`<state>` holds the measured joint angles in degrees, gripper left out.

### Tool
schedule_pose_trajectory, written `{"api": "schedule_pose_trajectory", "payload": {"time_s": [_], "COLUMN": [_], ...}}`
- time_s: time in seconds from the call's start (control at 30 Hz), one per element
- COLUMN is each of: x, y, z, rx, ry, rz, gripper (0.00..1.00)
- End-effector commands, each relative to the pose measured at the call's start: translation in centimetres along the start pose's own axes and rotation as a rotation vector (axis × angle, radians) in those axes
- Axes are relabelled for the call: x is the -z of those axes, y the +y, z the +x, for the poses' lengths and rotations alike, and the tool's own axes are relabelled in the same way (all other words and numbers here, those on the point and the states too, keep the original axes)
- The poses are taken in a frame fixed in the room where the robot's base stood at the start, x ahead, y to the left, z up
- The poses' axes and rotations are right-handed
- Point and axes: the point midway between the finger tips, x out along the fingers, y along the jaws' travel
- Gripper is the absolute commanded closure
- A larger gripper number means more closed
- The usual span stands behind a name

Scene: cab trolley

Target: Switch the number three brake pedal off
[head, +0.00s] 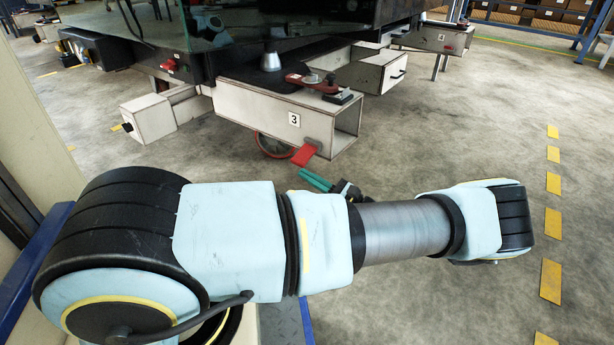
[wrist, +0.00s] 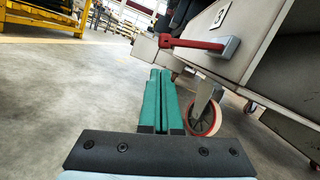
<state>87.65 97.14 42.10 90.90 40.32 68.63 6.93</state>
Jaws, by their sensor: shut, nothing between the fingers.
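The number three brake pedal (head: 304,154) is a red flat paddle under the white box end of the trolley, below the "3" label (head: 293,119). In the head view it slopes down and out from the box. In the wrist view the red pedal (wrist: 192,44) sticks out from a grey mount beside the "3" label (wrist: 221,14). My gripper (head: 304,172) has green fingers, which show just below the pedal in the head view. In the wrist view my gripper (wrist: 160,72) is shut and empty, its tips pointing below and left of the pedal. I cannot tell whether they touch.
A caster wheel with a red rim (wrist: 203,115) stands under the box, right of the fingers. A red clamp lever (head: 312,84) sits on top of the box. Other trolley boxes (head: 368,70) stand behind. The concrete floor (head: 450,130) to the right is clear.

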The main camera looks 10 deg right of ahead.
Motion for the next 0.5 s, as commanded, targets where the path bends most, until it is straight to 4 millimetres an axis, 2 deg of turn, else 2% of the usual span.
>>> {"api": "schedule_pose_trajectory", "payload": {"time_s": [0.2,0.5], "x": [-1.6,-1.8], "y": [0.1,0.1], "z": [0.4,0.5], "rx": [-0.001,-0.001], "ry": [-0.002,-0.001], "rz": [0.001,0.001], "gripper": [1.00,1.00]}}
